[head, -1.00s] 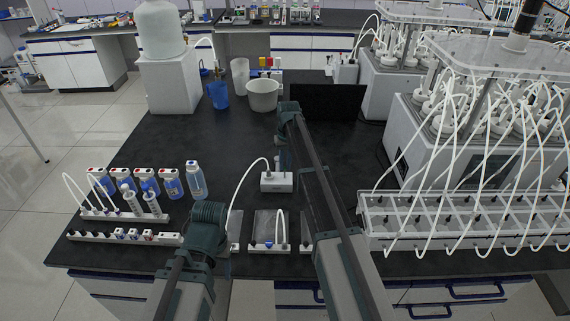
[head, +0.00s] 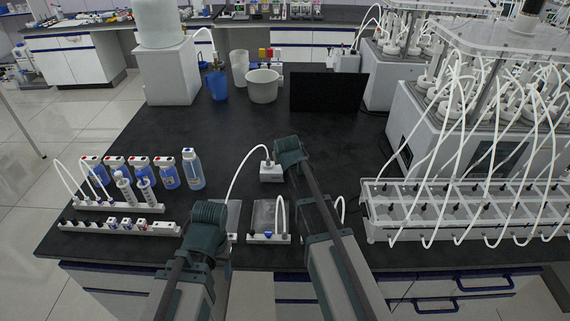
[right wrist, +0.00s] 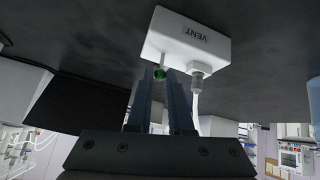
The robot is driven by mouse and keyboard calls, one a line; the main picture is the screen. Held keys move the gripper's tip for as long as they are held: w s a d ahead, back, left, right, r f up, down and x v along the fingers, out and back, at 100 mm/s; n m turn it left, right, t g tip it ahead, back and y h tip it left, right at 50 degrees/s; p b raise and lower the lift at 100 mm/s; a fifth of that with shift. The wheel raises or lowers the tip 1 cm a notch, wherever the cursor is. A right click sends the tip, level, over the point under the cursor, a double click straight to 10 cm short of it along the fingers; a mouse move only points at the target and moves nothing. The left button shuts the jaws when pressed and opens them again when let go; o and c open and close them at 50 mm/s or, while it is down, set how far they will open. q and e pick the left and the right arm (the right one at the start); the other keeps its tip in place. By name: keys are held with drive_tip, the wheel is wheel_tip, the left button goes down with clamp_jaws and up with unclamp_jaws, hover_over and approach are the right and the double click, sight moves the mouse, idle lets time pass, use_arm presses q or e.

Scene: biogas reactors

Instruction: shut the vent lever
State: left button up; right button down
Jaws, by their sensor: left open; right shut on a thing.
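The white vent block (head: 270,173), with a tube rising from it, stands on the black bench in the head view. In the right wrist view the vent block (right wrist: 187,42) carries the label VENT. The green vent lever (right wrist: 159,74) shows beneath it, at the fingertips of my right gripper (right wrist: 163,85). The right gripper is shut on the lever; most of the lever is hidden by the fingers. A clear tube fitting is beside the right finger. My left arm's end, with the left gripper (head: 216,246), is low at the bench's front edge, open, away from the block.
Metal plates with tubes (head: 267,239) lie in front of the block. Blue-labelled bottles (head: 193,169) and small racks are at left. A blue cup (head: 217,85), white tubs and a black panel (head: 328,92) are behind. A tube-filled trough (head: 450,213) is at right. The bench centre is clear.

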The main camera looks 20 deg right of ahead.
drive_tip(key=shift+s+a+f+t+h+b, duration=0.1)
drive_tip(key=shift+s+f+t+h+b, duration=0.35)
drive_tip(key=shift+t+b, duration=0.85)
drive_tip(key=shift+s+b, duration=0.2)
drive_tip(key=shift+b, duration=0.5)
drive_tip(key=c, duration=0.8)
unclamp_jaws()
drive_tip(key=shift+r, duration=0.1)
